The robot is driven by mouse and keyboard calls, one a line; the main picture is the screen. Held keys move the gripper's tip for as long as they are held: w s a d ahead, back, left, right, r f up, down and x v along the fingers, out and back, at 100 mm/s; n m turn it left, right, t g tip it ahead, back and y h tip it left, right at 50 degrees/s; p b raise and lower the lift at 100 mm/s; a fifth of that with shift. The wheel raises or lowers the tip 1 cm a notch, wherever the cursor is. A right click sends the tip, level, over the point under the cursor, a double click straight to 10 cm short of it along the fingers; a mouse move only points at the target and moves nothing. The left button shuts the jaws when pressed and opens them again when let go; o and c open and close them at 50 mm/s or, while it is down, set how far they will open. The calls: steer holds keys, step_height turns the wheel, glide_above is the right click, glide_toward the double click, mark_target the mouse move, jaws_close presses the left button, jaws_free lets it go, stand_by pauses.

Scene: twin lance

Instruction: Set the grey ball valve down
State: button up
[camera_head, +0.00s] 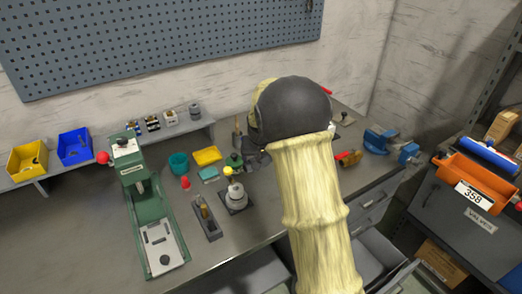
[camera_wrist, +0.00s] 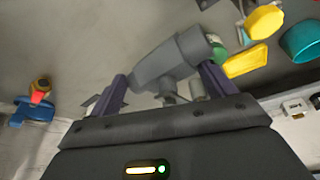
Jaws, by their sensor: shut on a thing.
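The grey ball valve (camera_wrist: 170,62) shows in the wrist view between the two dark fingers of my gripper (camera_wrist: 163,85). My gripper is shut on it. The valve body lies at a slant across the jaws, and its lower part is partly hidden by the gripper. I cannot tell whether it touches the workbench. In the head view my own arm covers most of the gripper (camera_head: 257,156), and I cannot make out the valve there. The grey workbench (camera_head: 95,215) lies below.
A green press (camera_head: 145,190) stands at left. A teal bowl (camera_head: 179,163), a yellow tray (camera_head: 207,155), a red cone (camera_head: 185,183) and a fixture with a pale round top (camera_head: 236,196) stand mid-bench. A blue vise (camera_head: 378,140) is at right. The bench's left front is clear.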

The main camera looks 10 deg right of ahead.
steer(key=s+p, duration=0.1)
steer(key=p, duration=0.2)
steer(key=shift+s+d+f+p, duration=0.1)
steer(key=shift+d+p, duration=0.1)
steer(key=shift+p, duration=0.1)
steer(key=s+f+n+p, duration=0.1)
steer(key=s+p, duration=1.2)
steer(key=p, duration=0.5)
steer(key=shift+s+a+n+y+p, duration=0.25)
steer(key=shift+a+n+y+p, duration=0.05)
steer(key=shift+a+y+p, duration=0.1)
steer(key=shift+w+d, duration=0.1)
